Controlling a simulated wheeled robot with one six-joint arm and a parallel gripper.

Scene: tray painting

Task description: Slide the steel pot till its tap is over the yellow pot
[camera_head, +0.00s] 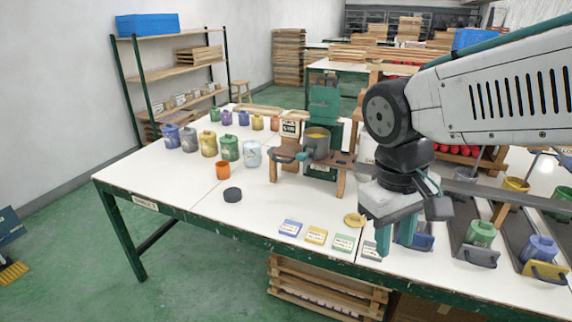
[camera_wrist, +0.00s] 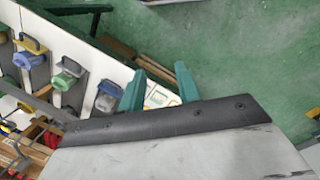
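The steel pot (camera_head: 316,144) stands on a small wooden bench on the white table, with yellow content showing at its top. A teal part that looks like its tap (camera_head: 303,156) points left. Yellow pots are a lidded one (camera_head: 208,144) in the left row, a smaller one (camera_head: 257,122) behind it, and an open one (camera_head: 516,184) at the far right. None is seen under the tap. My gripper (camera_head: 396,236) is open and empty, pointing down over the table's front edge, right of the steel pot. Its fingers (camera_wrist: 161,84) stand apart in the wrist view.
The wooden bench (camera_head: 340,178) stands mid-table before a green device (camera_head: 323,104). Colour cards (camera_head: 316,236) lie along the front. Trays with lidded pots (camera_head: 480,233) fill the right side. The left front table is clear.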

